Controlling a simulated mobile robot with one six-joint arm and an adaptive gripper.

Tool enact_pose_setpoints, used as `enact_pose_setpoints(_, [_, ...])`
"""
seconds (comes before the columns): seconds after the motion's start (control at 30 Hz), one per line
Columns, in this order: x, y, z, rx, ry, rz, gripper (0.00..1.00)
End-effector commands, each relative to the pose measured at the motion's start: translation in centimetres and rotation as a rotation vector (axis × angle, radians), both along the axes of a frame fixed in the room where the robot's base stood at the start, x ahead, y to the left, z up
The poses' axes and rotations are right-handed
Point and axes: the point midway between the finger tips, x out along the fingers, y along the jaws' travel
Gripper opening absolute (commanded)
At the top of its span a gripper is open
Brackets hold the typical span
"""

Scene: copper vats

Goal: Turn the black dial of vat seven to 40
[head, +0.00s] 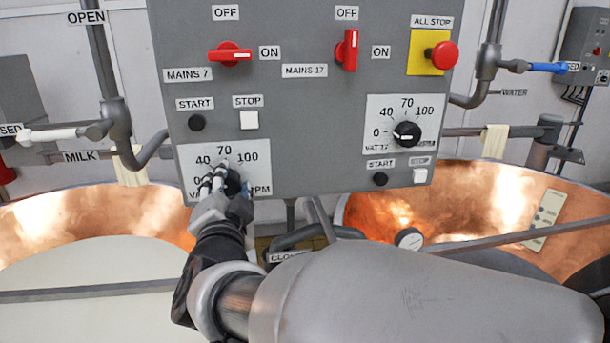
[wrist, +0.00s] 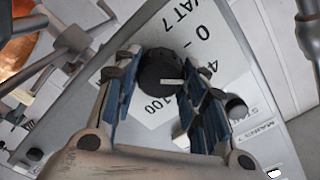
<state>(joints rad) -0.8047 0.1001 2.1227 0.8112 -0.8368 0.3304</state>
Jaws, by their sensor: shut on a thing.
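The grey control panel (head: 300,110) fills the upper middle of the head view. Vat seven's black dial (head: 232,183) is on a white scale plate (head: 257,166) at its lower left, partly hidden by my gripper (head: 218,180). In the wrist view, the fingers of my gripper (wrist: 160,76) stand on both sides of the round black dial (wrist: 158,72), shut on it. The dial's white pointer line points right in that view, toward the 40 side of the scale. A finger partly covers the numbers there, so the exact reading is unclear.
The red mains 7 switch (head: 230,54) lies horizontal toward ON; the mains 17 switch (head: 347,50) is upright. A second dial (head: 407,133) points to 0. START (head: 197,122) and STOP (head: 249,120) buttons sit just above my gripper. Copper vats stand below on both sides.

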Motion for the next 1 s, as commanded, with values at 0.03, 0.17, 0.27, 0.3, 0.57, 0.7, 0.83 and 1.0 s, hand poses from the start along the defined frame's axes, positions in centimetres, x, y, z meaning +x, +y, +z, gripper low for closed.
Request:
enact_pose_setpoints(0.03, [0.02,0.0,-0.04,0.012,0.001,0.0,0.15])
enact_pose_setpoints(0.17, [0.02,-0.01,0.05,0.033,0.006,-0.001,0.15])
enact_pose_setpoints(0.27, [0.02,-0.02,0.1,0.038,0.007,-0.001,0.15])
enact_pose_setpoints(0.3, [0.04,-0.02,0.12,0.039,0.007,-0.001,0.15])
enact_pose_setpoints(0.57, [0.04,-0.02,0.15,0.038,0.007,-0.001,0.15])
enact_pose_setpoints(0.7, [0.03,-0.02,0.13,0.038,0.007,-0.001,0.47])
enact_pose_setpoints(0.83, [0.02,-0.01,0.08,0.037,0.008,0.0,0.56])
enact_pose_setpoints(1.0, [0.01,-0.01,0.05,0.037,0.008,-0.001,0.59])
